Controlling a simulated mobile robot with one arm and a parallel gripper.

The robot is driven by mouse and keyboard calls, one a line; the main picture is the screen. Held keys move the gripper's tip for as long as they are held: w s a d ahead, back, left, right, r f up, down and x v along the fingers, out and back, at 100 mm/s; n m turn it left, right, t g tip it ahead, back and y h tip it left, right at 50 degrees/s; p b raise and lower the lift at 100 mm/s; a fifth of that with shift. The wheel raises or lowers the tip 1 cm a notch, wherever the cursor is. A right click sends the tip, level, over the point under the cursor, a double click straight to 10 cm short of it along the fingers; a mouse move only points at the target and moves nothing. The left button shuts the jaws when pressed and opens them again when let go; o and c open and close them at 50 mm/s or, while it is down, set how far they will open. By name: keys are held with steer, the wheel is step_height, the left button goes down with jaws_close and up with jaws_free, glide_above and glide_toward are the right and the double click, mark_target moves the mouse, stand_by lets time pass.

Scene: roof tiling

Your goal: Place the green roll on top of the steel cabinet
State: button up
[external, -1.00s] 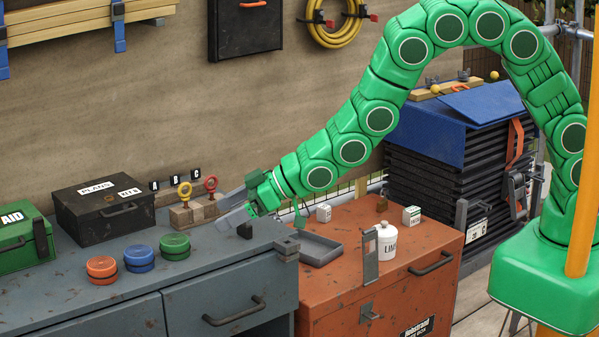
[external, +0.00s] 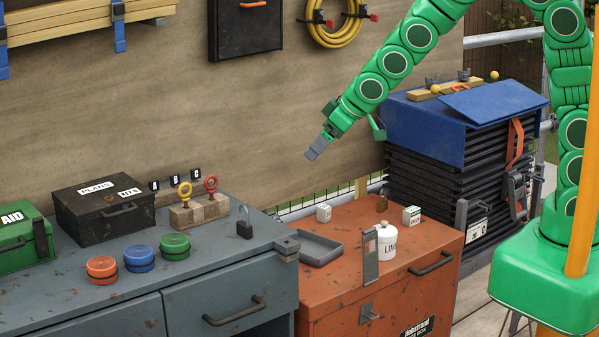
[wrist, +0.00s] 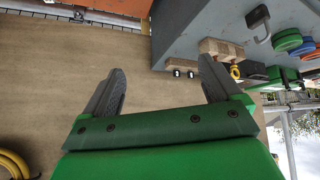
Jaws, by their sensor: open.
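The green roll (external: 174,246) lies flat on top of the grey steel cabinet (external: 60,305), right of the blue roll (external: 140,258) and red roll (external: 102,270). My gripper (external: 318,147) hangs in the air in front of the wooden wall, right of and above the cabinet and well away from the roll. In the wrist view my gripper (wrist: 160,80) is open, with nothing between its fingers.
A black box (external: 104,212) and a green first-aid case (external: 22,244) are behind the rolls. An orange chest (external: 420,255) carries a grey tray and white bottle.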

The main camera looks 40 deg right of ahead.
steer(key=s+d+r+m+g+h, duration=0.25)
steer(key=s+d, duration=0.35)
steer(key=d, duration=0.5)
steer(key=s+d+r+m+g+h, duration=0.1)
steer(key=s+d+r+g, duration=0.15)
steer(key=s+d, duration=0.65)
steer(key=s+d+r+m+g, duration=0.1)
steer(key=s+d, duration=0.4)
steer(key=s, duration=0.5)
steer(key=s+d+r+m+g, duration=0.1)
steer(key=s+d, duration=0.4)
steer(key=s, duration=0.5)
steer(key=shift+d+r+m+g, duration=0.15)
steer(key=shift+r+m+g, duration=0.2)
steer(key=shift+r+g, duration=0.55)
